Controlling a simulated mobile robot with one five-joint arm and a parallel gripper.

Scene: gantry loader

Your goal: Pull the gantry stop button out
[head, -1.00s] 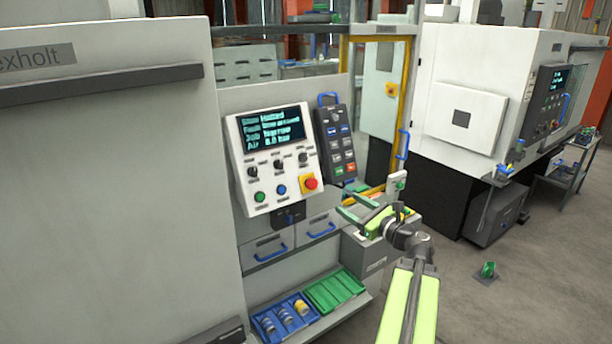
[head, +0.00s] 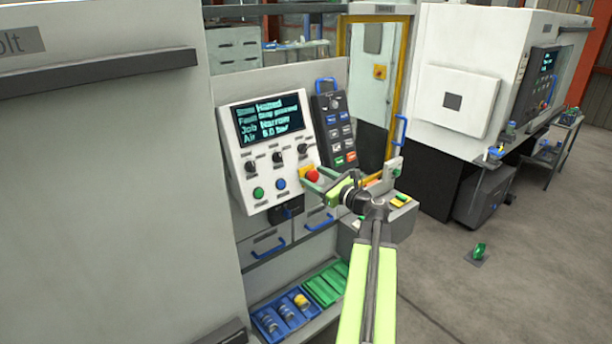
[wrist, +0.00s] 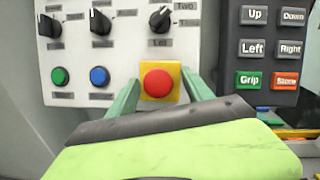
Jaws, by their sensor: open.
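The gantry stop button is a red mushroom knob (head: 313,176) on a yellow square plate, at the lower right of the tilted white control panel (head: 240,180). In the wrist view the red button (wrist: 158,84) shows face-on, with its yellow plate visible around it. My gripper (head: 314,182) is open at the button. In the wrist view its green fingers (wrist: 160,92) stand one on each side of the button, with a gap visible at both sides. Whether the fingertips reach past the button's rim is hard to tell. The screen (head: 268,118) shows "Halted".
Left of the button are a blue button (head: 281,184), a green button (head: 258,193) and black rotary knobs (head: 276,157). A dark keypad pendant (head: 334,128) hangs close on the right. Drawers with blue handles (head: 320,222) and blue and green trays (head: 325,284) lie below.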

